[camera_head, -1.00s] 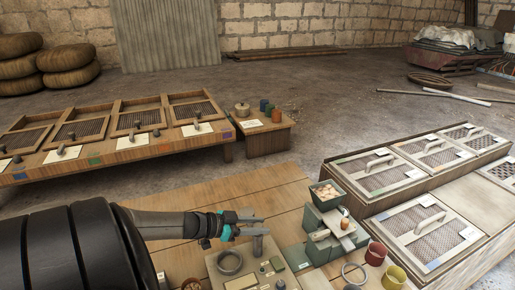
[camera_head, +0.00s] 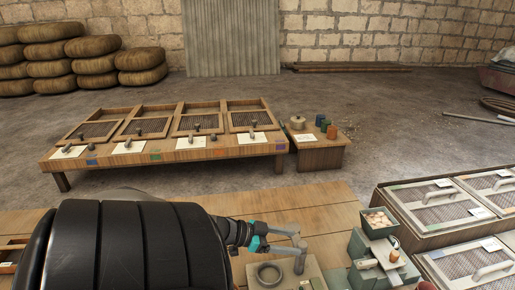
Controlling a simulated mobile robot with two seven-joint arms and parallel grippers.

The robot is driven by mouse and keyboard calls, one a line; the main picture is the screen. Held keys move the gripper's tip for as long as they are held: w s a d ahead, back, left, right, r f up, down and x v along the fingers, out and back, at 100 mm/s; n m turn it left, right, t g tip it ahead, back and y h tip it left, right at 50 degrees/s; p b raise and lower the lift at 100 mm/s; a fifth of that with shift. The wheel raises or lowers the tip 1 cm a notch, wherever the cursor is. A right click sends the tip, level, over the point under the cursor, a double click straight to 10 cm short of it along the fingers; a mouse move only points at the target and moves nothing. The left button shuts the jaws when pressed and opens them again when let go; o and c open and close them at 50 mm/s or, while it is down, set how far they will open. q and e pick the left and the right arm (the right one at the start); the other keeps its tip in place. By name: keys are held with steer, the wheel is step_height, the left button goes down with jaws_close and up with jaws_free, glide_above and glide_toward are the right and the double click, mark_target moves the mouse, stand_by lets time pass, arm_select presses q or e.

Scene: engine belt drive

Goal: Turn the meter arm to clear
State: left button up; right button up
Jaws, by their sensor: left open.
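A small pale panel on the wooden bench carries a grey ring (camera_head: 269,274) and a short upright grey post (camera_head: 300,264). The post looks like the meter arm, but I cannot be sure. My left gripper (camera_head: 287,239) reaches in from the left, with teal parts behind its grey fingers. It is open, and its fingertips are at the top of the post. I cannot tell whether they touch it. My left arm hides much of the bench. My right gripper is not in view.
A green-grey device (camera_head: 378,256) with a bin of pale pieces (camera_head: 379,219) stands right of the panel. Mesh-lidded boxes (camera_head: 435,210) lie further right. A long table with mesh frames (camera_head: 160,150) and a small side table (camera_head: 318,154) stand behind.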

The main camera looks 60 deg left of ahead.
arm_select(q)
steer(key=p+v, duration=0.3)
steer(key=v, duration=0.7)
steer(key=shift+s, duration=0.2)
stand_by(0.3)
